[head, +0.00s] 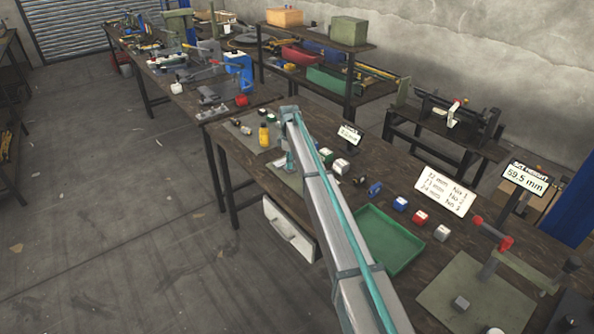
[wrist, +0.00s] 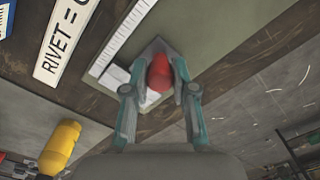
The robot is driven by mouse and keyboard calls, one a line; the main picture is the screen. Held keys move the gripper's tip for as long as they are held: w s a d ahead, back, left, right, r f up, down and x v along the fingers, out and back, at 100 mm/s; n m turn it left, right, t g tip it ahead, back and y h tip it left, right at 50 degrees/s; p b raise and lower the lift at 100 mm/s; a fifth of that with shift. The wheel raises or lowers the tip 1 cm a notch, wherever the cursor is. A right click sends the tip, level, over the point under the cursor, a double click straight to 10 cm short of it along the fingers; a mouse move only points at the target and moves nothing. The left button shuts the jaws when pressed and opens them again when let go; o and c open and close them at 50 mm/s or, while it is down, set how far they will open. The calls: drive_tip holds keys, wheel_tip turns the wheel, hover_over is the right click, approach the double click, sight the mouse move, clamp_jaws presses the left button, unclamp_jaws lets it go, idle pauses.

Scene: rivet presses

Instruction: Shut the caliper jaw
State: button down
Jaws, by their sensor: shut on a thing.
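In the wrist view the caliper shows as a pale scale bar (wrist: 122,34) along the edge of a grey-green plate (wrist: 215,28). A red knob (wrist: 160,72) sits beside the bar, between my fingertips. My gripper (wrist: 158,82) is shut on this red knob, with one grey fingertip on either side. The fingers and knob hide much of the caliper's sliding jaw, so I cannot tell how wide its gap is. In the head view my gripper (head: 290,160) is low over the bench's left part, and my arm hides most of the caliper.
A yellow bottle (head: 264,136) stands left of my gripper; it also shows in the wrist view (wrist: 60,148). A small sign (head: 349,134) stands to the right, near several small blocks (head: 341,166). A green tray (head: 400,255) and a 59.5 mm display (head: 525,180) are farther right.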

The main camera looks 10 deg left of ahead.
drive_tip(key=shift+w+a+r, duration=0.15)
drive_tip(key=shift+w+a, duration=0.05)
drive_tip(key=shift+w, duration=0.1)
drive_tip(key=c, duration=0.9)
unclamp_jaws()
drive_tip(key=shift+a, duration=0.15)
wheel_tip(320, 180, up, 12)
drive_tip(key=shift+f, duration=0.1)
